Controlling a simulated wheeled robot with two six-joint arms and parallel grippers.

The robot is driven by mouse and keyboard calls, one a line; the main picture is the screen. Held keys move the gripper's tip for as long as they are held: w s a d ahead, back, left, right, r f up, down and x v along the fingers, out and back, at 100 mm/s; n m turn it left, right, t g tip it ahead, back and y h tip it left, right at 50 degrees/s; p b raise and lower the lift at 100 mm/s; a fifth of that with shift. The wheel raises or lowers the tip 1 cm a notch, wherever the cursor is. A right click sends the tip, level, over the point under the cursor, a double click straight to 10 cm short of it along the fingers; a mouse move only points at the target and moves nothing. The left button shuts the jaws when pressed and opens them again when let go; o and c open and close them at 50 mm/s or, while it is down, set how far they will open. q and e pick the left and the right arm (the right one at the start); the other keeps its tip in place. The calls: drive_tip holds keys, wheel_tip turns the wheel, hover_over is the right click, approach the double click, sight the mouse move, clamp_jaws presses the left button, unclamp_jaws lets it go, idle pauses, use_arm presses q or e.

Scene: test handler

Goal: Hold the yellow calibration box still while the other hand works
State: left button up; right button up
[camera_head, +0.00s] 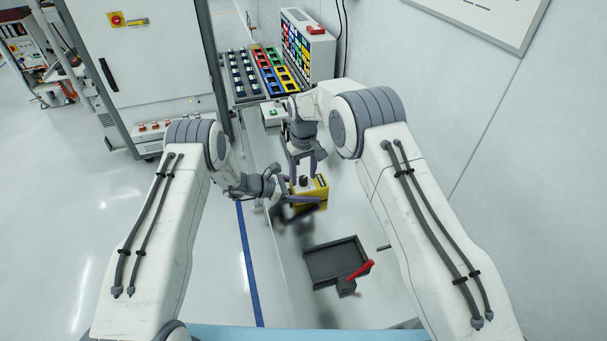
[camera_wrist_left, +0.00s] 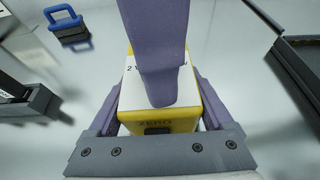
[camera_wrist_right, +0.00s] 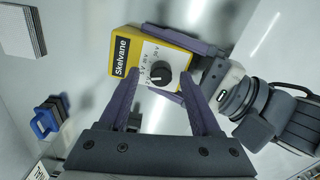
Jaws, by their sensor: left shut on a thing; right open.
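The yellow calibration box (camera_head: 319,187) stands on the pale bench, in the middle of the head view. Its top face carries a black knob (camera_wrist_right: 157,78), a white scale and the word Skelvane. My left gripper (camera_head: 289,199) comes in from the left and is shut on the box, one finger on either side, as the left wrist view (camera_wrist_left: 160,104) also shows. My right gripper (camera_head: 304,172) is above the box, open, with its fingertips on either side of the knob in the right wrist view (camera_wrist_right: 158,80). One right finger hides part of the box's top in the left wrist view.
A dark tray (camera_head: 312,272) with a red-handled thing (camera_head: 359,270) lies nearer me on the bench. Behind are a rack of coloured bins (camera_head: 273,70) and a white cabinet (camera_head: 312,50). A blue-handled block (camera_wrist_left: 68,26) lies beside the box.

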sight(303, 177)
wheel_tip(303, 177, up, 12)
idle(0.5)
